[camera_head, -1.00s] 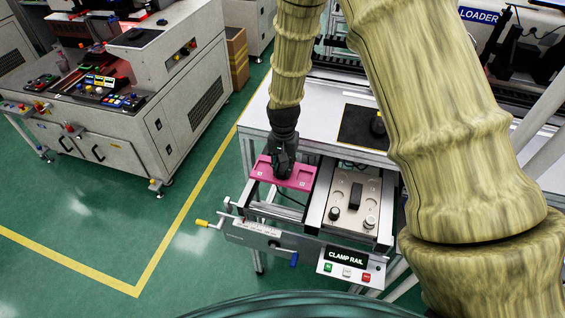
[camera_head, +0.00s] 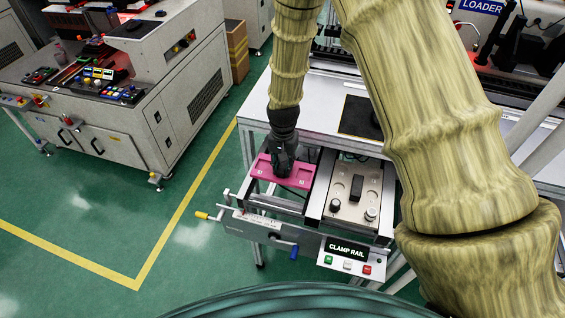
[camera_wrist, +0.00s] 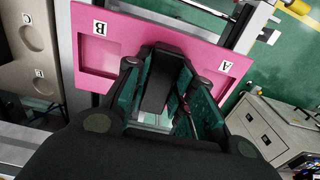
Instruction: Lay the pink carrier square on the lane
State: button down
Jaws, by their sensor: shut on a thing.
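The pink carrier (camera_head: 302,181) is a flat plate with recesses and the letters A and B. In the wrist view the carrier (camera_wrist: 130,37) lies across the space between the rails. My gripper (camera_head: 283,170) is shut on the carrier near its middle; in the wrist view the gripper (camera_wrist: 165,90) covers its near edge. The carrier is over the lane (camera_head: 281,201), the left bay of the clamp rail unit. I cannot tell whether it touches the rails or hovers just above, nor whether it is exactly square to them.
A beige panel (camera_head: 341,207) with knobs and a dark block stands right of the lane. A white table (camera_head: 318,112) stands behind. Green floor is open on the left.

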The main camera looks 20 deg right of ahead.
jog(key=shift+f+b, duration=0.8)
jog(key=shift+f, duration=1.2)
jog(key=shift+f, duration=0.2)
jog(key=c, duration=1.1)
grip_release()
notch_tip(320, 180, up, 12)
jog(key=shift+f, duration=0.1)
